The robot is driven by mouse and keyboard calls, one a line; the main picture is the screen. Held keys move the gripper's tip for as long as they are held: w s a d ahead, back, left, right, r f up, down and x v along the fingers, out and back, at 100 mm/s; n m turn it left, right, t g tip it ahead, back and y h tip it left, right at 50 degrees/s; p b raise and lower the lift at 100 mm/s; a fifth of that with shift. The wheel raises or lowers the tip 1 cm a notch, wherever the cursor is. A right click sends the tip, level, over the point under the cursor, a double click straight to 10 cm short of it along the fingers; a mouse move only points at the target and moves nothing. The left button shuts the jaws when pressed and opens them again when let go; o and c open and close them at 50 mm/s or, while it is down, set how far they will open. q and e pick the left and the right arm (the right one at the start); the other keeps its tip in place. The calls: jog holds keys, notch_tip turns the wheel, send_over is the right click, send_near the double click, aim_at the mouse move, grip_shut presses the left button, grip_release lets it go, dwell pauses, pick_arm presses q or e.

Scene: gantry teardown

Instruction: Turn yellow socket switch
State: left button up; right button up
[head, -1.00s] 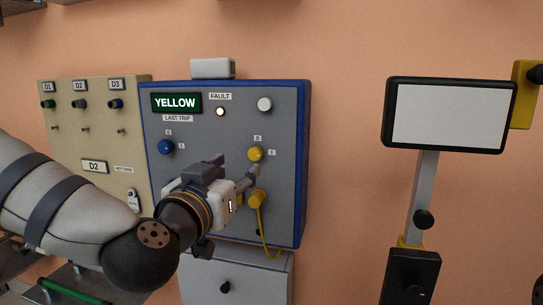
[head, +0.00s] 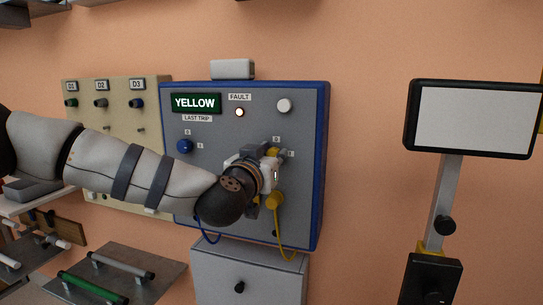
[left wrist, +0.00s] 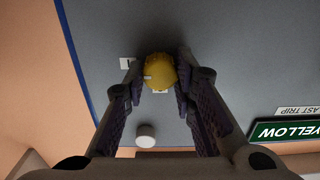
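The grey panel with a blue frame (head: 322,165) carries a display reading YELLOW (head: 196,103). The yellow switch knob is mostly hidden behind my left gripper (head: 268,155) in the head view. In the left wrist view the round yellow knob (left wrist: 160,70), with a small white mark on it, sits between the two fingertips of my left gripper (left wrist: 158,78). The fingers are apart, one on each side of the knob and close to it. I cannot tell whether they touch it. Below the switch is a yellow plug (head: 275,199) with a yellow cord. My right gripper is not in view.
The blue knob (head: 184,146) and white button (head: 284,105) are on the same panel. A lit fault lamp (head: 240,113) is near the top. A beige panel (head: 118,88) stands at left, partly behind my arm. A blank screen (head: 474,118) on a post is at right.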

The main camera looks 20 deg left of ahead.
pick_arm(q)
grip_shut()
jog(key=n, duration=0.4)
jog(key=shift+a, duration=0.1)
jog(key=n, duration=0.4)
jog(key=shift+n, duration=0.3)
jog(key=n, duration=0.4)
jog(key=shift+f, duration=0.1)
jog(key=n, duration=0.5)
jog(key=shift+n, duration=0.3)
